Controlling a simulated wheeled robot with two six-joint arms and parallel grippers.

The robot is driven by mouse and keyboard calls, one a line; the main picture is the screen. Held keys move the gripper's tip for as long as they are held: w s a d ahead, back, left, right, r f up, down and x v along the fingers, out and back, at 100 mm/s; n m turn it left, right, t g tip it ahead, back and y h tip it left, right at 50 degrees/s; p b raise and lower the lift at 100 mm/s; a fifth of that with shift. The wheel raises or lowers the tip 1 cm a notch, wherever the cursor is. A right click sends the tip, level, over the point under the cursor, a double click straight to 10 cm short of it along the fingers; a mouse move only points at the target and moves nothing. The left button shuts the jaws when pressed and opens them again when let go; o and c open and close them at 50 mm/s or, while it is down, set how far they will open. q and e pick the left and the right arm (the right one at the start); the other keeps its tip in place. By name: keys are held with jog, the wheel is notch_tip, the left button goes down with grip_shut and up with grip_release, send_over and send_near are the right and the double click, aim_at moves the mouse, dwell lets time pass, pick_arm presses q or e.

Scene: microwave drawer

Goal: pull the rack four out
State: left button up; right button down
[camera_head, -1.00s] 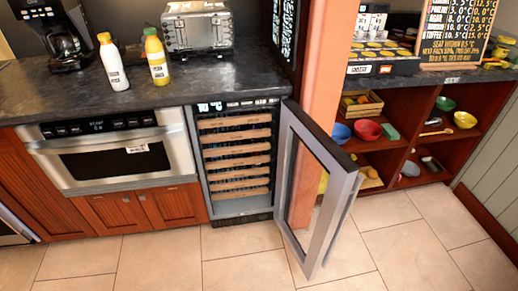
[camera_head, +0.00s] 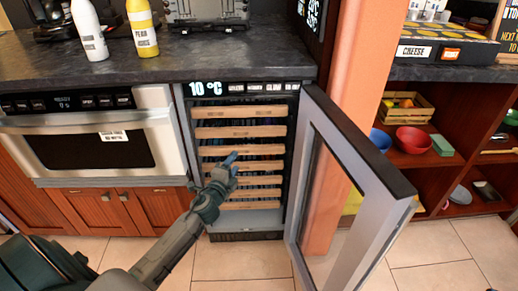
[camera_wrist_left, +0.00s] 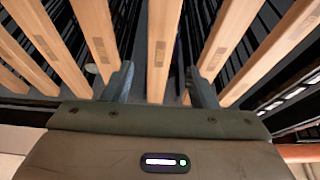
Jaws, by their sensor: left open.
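The cooler (camera_head: 291,192) stands open, with several wooden-fronted racks stacked inside. Rack four (camera_head: 264,167), the middle one, is partly hidden behind my left gripper (camera_head: 229,160). My left arm reaches in from the lower left, with the gripper at the rack fronts. In the left wrist view the left gripper (camera_wrist_left: 160,90) is open, and one wooden rack front (camera_wrist_left: 160,38) runs between its two fingers. I cannot tell whether the fingers touch it. All the racks look pushed in. My right gripper is not in view.
The cooler's glass door (camera_head: 352,180) stands open on the right, beside an orange post (camera_head: 352,65). An oven (camera_head: 92,140) is on the left under a dark counter (camera_head: 150,63) holding two bottles. Open shelves with bowls (camera_head: 412,139) are farther right.

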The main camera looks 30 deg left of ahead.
aim_at(241, 152)
pick_arm(q)
jog(key=w, duration=0.2)
jog(key=w+a, duration=0.1)
jog(key=w, duration=0.5)
jog(key=shift+w+a+p, duration=0.15)
jog(key=shift+a+p, duration=0.1)
jog(key=shift+p, duration=0.05)
jog(key=shift+w+a, duration=0.1)
jog(key=shift+w, duration=0.65)
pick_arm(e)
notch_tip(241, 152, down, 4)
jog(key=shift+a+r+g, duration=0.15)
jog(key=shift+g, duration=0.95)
pick_arm(q)
grip_shut()
